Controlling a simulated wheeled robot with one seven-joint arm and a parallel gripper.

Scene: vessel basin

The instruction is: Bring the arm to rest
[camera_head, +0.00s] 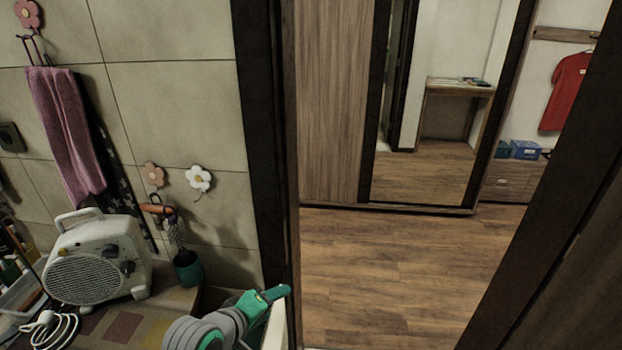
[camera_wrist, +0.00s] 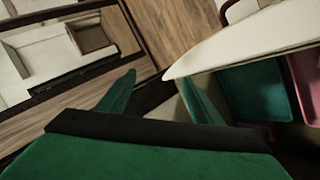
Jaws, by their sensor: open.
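My gripper (camera_head: 268,298) is at the bottom middle of the head view, green with a grey arm behind it. It is beside a pale upright edge (camera_head: 275,328) near the door frame. In the wrist view my gripper (camera_wrist: 156,80) has its two green fingers spread apart, with nothing held between them. A white rim (camera_wrist: 240,55) passes close to the right fingertip; I cannot tell whether they touch.
A white fan heater (camera_head: 95,262) stands on the tiled counter at left, a cable in front. A pink towel (camera_head: 68,135) and a small dark green cup (camera_head: 187,268) are by the wall. Teal (camera_wrist: 258,92) and pink (camera_wrist: 305,80) items lie beyond the rim. The doorway's wood floor (camera_head: 400,270) is clear.

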